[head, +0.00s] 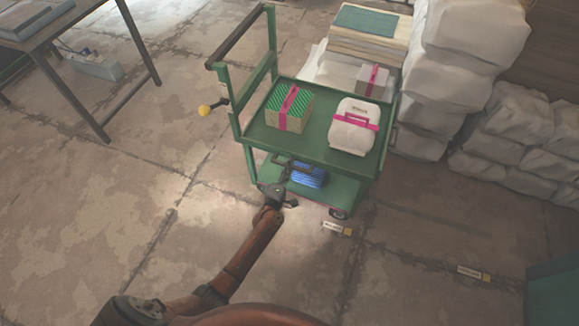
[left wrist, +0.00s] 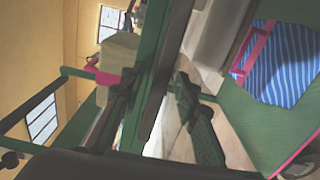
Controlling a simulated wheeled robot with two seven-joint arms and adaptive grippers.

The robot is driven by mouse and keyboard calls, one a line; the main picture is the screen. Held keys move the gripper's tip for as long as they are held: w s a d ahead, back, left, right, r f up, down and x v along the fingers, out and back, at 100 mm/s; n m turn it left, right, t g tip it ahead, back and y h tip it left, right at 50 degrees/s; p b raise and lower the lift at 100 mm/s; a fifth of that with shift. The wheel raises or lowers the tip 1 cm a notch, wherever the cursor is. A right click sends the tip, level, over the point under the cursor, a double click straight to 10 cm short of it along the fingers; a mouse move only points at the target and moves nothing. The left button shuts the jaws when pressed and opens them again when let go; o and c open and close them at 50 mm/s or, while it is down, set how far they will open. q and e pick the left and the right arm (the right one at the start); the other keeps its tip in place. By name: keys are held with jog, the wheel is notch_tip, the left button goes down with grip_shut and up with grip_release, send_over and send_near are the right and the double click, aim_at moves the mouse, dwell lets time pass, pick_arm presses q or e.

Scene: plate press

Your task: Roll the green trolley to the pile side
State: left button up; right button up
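The green trolley (head: 252,128) stands upright on the floor, its push handle (head: 240,37) at upper left. Its top deck carries a green-patterned box (head: 289,107) and a white case (head: 353,128), both with pink straps. A blue striped bundle (head: 308,176) lies on the lower deck and also shows in the left wrist view (left wrist: 285,65). My left gripper (head: 291,186) is at the trolley's near side, below the top deck edge. In the left wrist view its fingers (left wrist: 158,105) are apart, with a green trolley edge (left wrist: 162,70) between them; contact is unclear. My right gripper is not in view.
A pile of white sacks (head: 460,65) stands behind and right of the trolley, with lower sacks (head: 520,140) farther right. Small floor labels (head: 335,228) lie near the trolley's front wheel (head: 339,213) and at lower right (head: 470,271). A table (head: 75,62) stands at upper left. The left floor is clear.

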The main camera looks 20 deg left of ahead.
pick_arm(q)
jog(key=shift+s, duration=0.1)
jog(key=s, duration=1.1)
jog(key=shift+s+d, duration=0.4)
